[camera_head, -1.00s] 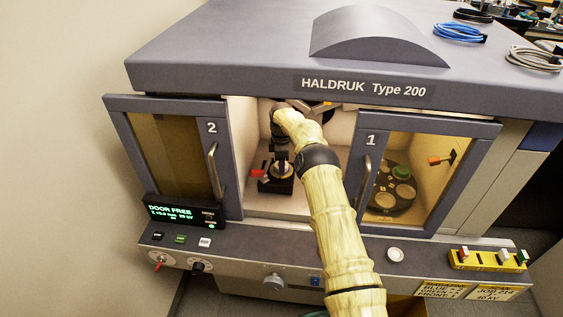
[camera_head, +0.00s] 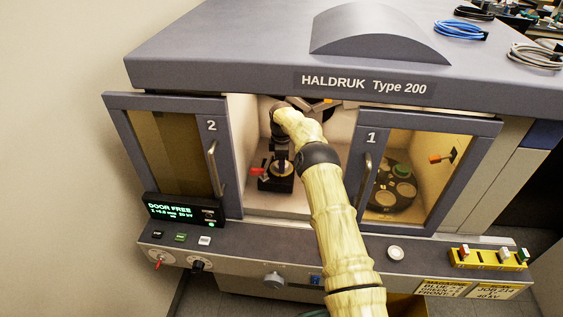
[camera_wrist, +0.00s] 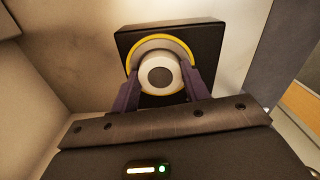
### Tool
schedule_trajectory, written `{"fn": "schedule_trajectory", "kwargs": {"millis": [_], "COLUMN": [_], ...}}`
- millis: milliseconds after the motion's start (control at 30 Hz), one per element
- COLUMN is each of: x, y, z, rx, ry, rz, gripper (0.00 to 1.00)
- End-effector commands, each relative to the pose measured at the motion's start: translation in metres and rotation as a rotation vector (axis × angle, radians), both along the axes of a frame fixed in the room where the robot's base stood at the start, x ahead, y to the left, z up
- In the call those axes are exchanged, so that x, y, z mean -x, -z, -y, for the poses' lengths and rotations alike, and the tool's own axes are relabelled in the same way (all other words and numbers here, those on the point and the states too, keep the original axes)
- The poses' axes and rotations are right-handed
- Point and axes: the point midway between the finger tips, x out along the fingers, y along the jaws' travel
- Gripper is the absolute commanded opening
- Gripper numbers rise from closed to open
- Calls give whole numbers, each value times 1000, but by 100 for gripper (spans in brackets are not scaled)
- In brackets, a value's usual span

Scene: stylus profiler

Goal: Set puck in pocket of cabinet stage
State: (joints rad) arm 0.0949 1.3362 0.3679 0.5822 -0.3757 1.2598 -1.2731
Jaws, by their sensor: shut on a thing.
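The puck (camera_wrist: 151,62) is a pale disc with a dark round centre, seen from above in the wrist view. My gripper (camera_wrist: 161,82) is shut on it, with a finger on each side. Below the puck is the black block of the cabinet stage (camera_wrist: 203,42), with a yellow ring around a pale round area. The puck overlaps this ring; whether it touches the pocket floor cannot be told. In the head view the stage (camera_head: 268,186) stands inside the open middle bay, with my gripper (camera_head: 280,163) pointing down over it.
Door 2 (camera_head: 170,150) is at the left of the opening and door 1 (camera_head: 372,175) at the right. Behind door 1's glass is a dark carousel (camera_head: 392,194) with a green piece. A red lever (camera_head: 257,172) sticks out left of the stage.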

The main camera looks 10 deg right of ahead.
Motion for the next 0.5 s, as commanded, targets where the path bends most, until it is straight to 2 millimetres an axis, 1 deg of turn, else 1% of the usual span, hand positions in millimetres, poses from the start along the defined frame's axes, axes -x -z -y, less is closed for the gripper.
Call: {"fn": "schedule_trajectory", "kwargs": {"millis": [333,500], "x": [1,1], "y": [4,0], "z": [0,0], "rx": [1,0], "ry": [0,0], "rz": [-2,-3], "gripper": [5,5]}}
